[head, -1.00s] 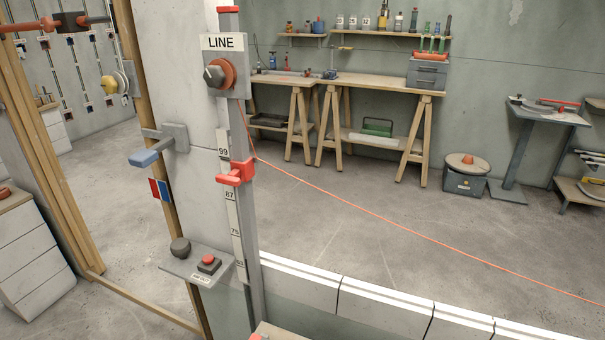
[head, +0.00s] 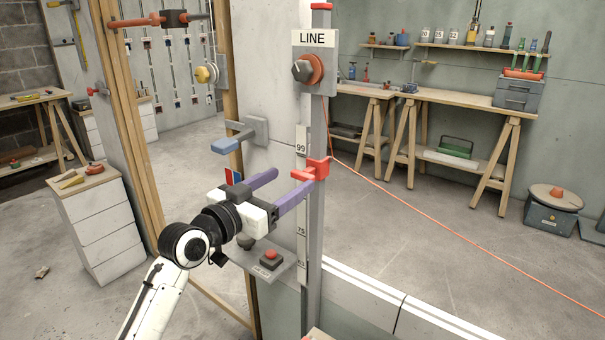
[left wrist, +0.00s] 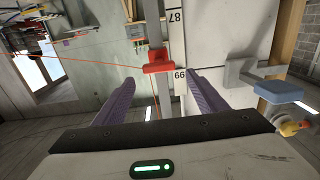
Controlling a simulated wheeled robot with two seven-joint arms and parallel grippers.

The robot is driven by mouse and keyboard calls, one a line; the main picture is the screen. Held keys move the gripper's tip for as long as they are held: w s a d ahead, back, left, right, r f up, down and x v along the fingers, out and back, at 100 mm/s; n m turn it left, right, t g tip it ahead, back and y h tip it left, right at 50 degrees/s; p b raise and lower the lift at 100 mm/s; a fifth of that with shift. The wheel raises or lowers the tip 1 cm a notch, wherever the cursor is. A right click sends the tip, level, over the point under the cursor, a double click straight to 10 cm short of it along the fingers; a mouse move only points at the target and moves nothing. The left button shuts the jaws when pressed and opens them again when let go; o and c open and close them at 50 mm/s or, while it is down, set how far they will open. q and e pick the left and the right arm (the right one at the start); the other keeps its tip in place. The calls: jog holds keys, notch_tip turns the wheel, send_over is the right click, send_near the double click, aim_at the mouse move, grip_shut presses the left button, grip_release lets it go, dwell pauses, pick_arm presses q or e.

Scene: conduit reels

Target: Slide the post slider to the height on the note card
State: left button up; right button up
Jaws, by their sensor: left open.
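The red post slider (head: 318,168) sits on the upright grey post (head: 316,235), a little below the 99 mark on the white scale (head: 301,146). My left gripper (head: 293,178), with purple fingers, is open in front of the post, and one fingertip looks close to the slider's handle. In the left wrist view, which is upside down, the slider (left wrist: 158,62) shows just past the open fingertips (left wrist: 160,75), between them. I cannot tell whether they touch it. The 87 mark shows there. No readable note card shows. My right gripper is not in view.
A LINE sign with a dial (head: 308,72) is above the slider. A blue-handled lever (head: 232,144) sticks out left of the post. A red button (head: 270,256) is on a shelf below. An orange line (head: 440,225) runs right from the post.

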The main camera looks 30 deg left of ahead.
aim_at(313, 167)
pick_arm(q)
jog(key=w, duration=0.4)
jog(key=w+d, duration=0.1)
jog(key=w, duration=0.1)
jog(key=shift+w, duration=0.1)
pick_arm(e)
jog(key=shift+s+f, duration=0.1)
pick_arm(q)
jog(key=shift+c, duration=0.5)
